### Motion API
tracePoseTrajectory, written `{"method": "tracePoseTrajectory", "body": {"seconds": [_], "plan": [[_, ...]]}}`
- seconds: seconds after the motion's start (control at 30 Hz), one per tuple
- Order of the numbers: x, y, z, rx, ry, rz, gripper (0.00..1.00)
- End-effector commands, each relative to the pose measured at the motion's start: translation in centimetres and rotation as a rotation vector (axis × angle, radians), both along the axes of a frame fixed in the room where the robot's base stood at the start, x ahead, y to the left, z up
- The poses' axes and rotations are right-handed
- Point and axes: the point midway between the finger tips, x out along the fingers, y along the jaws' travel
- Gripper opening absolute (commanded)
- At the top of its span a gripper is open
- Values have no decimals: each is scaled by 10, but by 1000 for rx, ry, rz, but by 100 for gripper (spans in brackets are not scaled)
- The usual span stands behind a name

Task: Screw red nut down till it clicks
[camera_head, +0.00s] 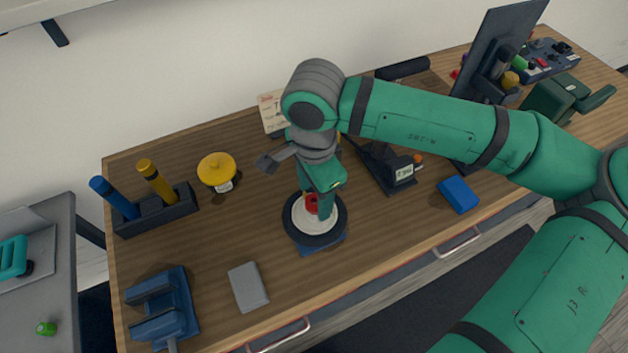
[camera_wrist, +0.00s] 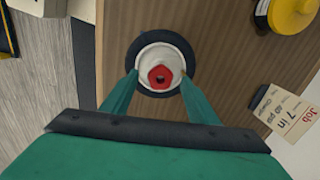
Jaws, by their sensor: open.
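The red nut (camera_head: 311,204) sits at the centre of a white hub with a black ring (camera_head: 289,229), which stands on a blue base (camera_head: 322,246) on the wooden bench. In the wrist view the red nut (camera_wrist: 160,77) shows a dark hole in its middle and lies in the white hub (camera_wrist: 143,66). My gripper (camera_head: 318,208) points down over the hub. In the wrist view its two green fingers (camera_wrist: 159,80) are open, one on each side of the nut, with gaps between. The head view partly hides the nut behind a finger.
A yellow-topped pot (camera_head: 217,170) and a dark holder with blue and yellow handles (camera_head: 156,211) stand to the left. A blue vise (camera_head: 163,305) and a grey block (camera_head: 248,287) lie front left. A blue box (camera_head: 458,194) and a dark stand (camera_head: 395,175) are to the right.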

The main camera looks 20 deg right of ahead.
Motion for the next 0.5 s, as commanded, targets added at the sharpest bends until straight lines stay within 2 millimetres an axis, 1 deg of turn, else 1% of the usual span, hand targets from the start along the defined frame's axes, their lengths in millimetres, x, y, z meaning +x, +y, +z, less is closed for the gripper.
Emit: {"method": "tracePoseTrajectory", "body": {"seconds": [0.03,0.17,0.47,0.5], "plan": [[0,0,-4,0,0,-1,54],[0,-1,-10,1,0,-2,54],[0,1,-12,0,-1,1,54],[0,1,-12,0,-1,1,45]]}}
